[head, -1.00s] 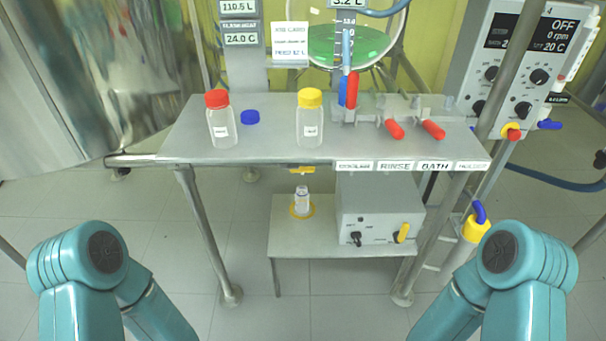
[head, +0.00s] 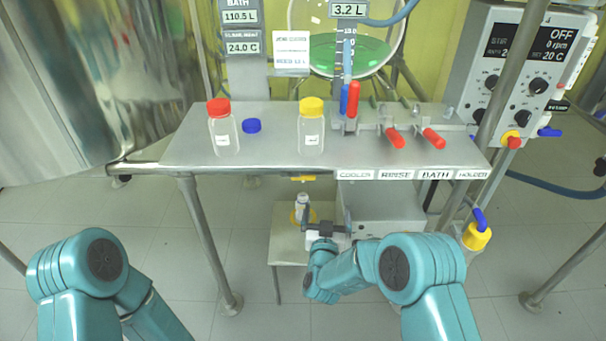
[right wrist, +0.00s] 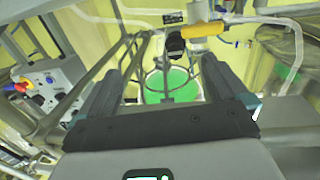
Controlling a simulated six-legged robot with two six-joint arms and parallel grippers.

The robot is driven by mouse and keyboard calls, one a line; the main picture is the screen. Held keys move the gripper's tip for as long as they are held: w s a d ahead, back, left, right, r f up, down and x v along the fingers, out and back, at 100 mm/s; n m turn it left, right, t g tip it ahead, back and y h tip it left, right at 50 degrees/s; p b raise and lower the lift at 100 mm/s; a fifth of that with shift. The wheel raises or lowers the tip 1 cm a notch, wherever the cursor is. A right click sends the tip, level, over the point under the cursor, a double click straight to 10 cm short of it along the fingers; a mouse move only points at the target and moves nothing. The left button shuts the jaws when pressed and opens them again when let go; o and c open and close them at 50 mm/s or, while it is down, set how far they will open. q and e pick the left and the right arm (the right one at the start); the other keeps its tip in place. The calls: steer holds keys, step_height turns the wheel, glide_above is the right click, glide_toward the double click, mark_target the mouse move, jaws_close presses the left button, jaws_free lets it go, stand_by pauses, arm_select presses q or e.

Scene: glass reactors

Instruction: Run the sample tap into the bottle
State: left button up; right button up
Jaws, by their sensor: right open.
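The small clear bottle (head: 301,203) stands upright in a yellow ring on the low shelf, below the deck. A yellow tap part (head: 303,179) shows just under the deck's front edge, above the bottle. My right gripper (head: 327,222) is open and empty, in front of the low shelf just right of the bottle and partly covering the grey box. In the right wrist view its dark fingers (right wrist: 165,62) are spread, with a yellow lever (right wrist: 200,30) beyond them. My left gripper is out of view; only the left arm shows.
The deck (head: 265,155) carries a red-capped bottle (head: 224,132), a blue cap (head: 251,126), a yellow-capped bottle (head: 311,130) and red-handled valves (head: 395,138). A grey box (head: 385,208) sits right of the bottle. Deck legs flank the low shelf (head: 285,247).

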mark_target(303, 178)
steer(key=a+n+y, duration=0.1)
steer(key=a+y, duration=0.1)
steer(key=a, duration=0.4)
steer(key=w+b, duration=0.4)
steer(key=w, duration=0.9)
steer(key=shift+w+a+r+b, duration=0.1)
steer(key=shift+w+r+b, duration=0.05)
steer(key=shift+w+b, duration=0.15)
steer(key=shift+w+r+b, duration=0.15)
steer(key=shift+w+b, duration=0.15)
steer(key=shift+w, duration=0.4)
steer(key=c, duration=0.8)
